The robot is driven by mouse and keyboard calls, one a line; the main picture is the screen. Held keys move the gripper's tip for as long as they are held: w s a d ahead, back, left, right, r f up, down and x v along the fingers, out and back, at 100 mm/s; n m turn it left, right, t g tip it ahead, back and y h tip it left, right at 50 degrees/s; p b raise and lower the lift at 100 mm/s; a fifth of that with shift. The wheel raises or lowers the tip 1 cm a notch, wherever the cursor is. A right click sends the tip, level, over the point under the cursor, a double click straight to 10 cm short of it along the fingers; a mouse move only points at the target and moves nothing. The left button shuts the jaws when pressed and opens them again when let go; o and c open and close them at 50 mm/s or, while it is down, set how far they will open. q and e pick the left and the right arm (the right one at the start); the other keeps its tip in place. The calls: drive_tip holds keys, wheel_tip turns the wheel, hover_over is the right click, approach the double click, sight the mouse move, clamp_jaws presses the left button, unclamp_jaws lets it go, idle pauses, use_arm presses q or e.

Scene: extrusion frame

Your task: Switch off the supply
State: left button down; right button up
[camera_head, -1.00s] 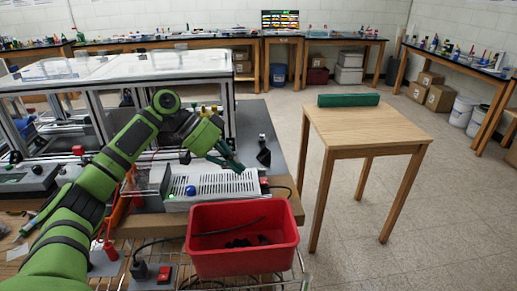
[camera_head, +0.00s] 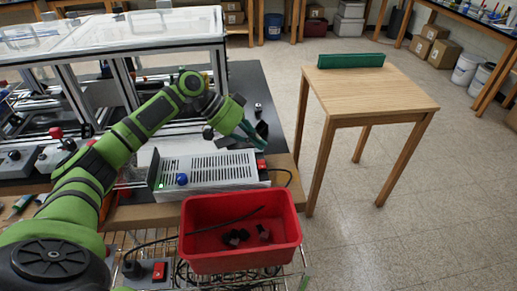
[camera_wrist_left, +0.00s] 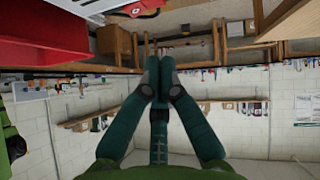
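The supply (camera_head: 215,168) is a grey metal box with a slotted top on the bench edge. A green light (camera_head: 161,186) glows at its left end, next to a blue knob (camera_head: 182,180). A red switch (camera_head: 261,164) sits at its right end. My left gripper (camera_head: 257,140) is just above and behind that end in the head view, apart from the switch. Its teal fingers are together in the left wrist view (camera_wrist_left: 159,62), with nothing seen between them. The supply cannot be made out in the wrist view. My right gripper is not in view.
A red bin (camera_head: 240,262) with dark parts stands in front of the supply. Another red rocker switch (camera_head: 159,271) sits on a grey block at lower left. A small dark item (camera_head: 262,130) is close behind my gripper. A wooden table (camera_head: 370,95) stands right, with clear floor around it.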

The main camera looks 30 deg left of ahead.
sight(259, 167)
use_arm(q)
drive_tip(key=f, duration=0.1)
drive_tip(key=f+p, duration=0.1)
drive_tip(key=f, duration=0.1)
drive_tip(key=shift+s+d+f, duration=0.15)
drive_tip(key=shift+s+d, duration=0.2)
drive_tip(key=shift+d, duration=0.05)
drive_tip(key=shift+s+f+p, duration=0.1)
drive_tip(key=shift+f+p, duration=0.2)
drive_tip(key=shift+f, duration=0.15)
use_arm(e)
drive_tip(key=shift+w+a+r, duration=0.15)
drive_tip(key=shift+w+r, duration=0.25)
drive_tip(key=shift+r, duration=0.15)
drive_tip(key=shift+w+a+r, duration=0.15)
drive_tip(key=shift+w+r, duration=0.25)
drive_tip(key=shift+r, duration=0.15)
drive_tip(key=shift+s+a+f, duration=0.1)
use_arm(q)
drive_tip(key=shift+s+d+f+m+y+b, duration=0.15)
drive_tip(key=shift+f+m+y+b, duration=0.15)
drive_tip(key=shift+f+b, duration=0.25)
drive_tip(key=shift+s+d+r+t+y, duration=0.1)
drive_tip(key=shift+s+d+t+y, duration=0.15)
drive_tip(key=shift+t, duration=0.45)
drive_tip(key=shift+s, duration=0.15)
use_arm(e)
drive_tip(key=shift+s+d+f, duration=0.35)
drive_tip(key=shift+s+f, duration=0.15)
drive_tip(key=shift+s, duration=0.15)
